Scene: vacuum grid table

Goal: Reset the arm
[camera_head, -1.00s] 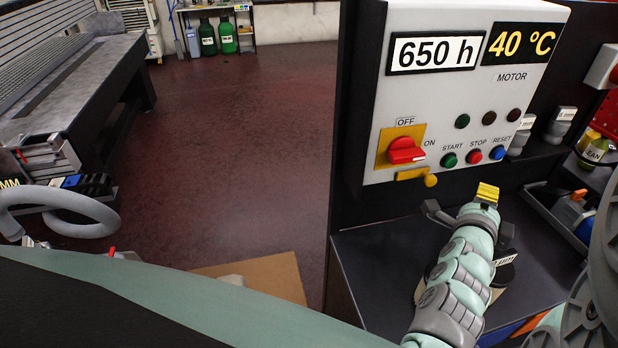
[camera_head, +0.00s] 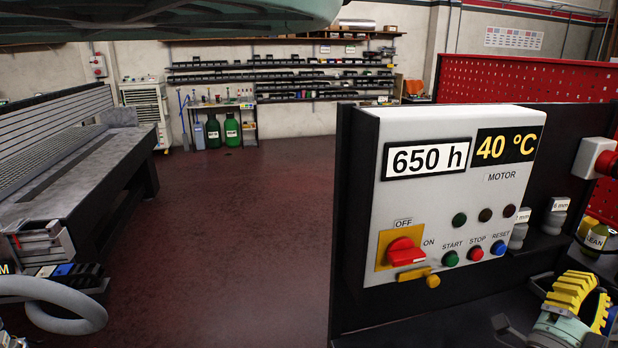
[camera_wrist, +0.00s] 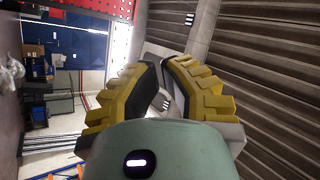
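My gripper (camera_head: 573,290) is at the lower right of the head view, in front of the control panel and below its right side. Its ridged yellow fingers also show in the wrist view (camera_wrist: 161,64). They lean together, their tips meet or nearly meet, and a narrow gap farther down is empty. No held object shows. My arm's links are mostly out of the head view.
The grey control panel (camera_head: 450,170) carries a red rotary switch (camera_head: 403,252) and start, stop and reset buttons. A red emergency button (camera_head: 605,162) and small bottles stand to the right. A workbench (camera_head: 60,150) is at left; the floor between is clear.

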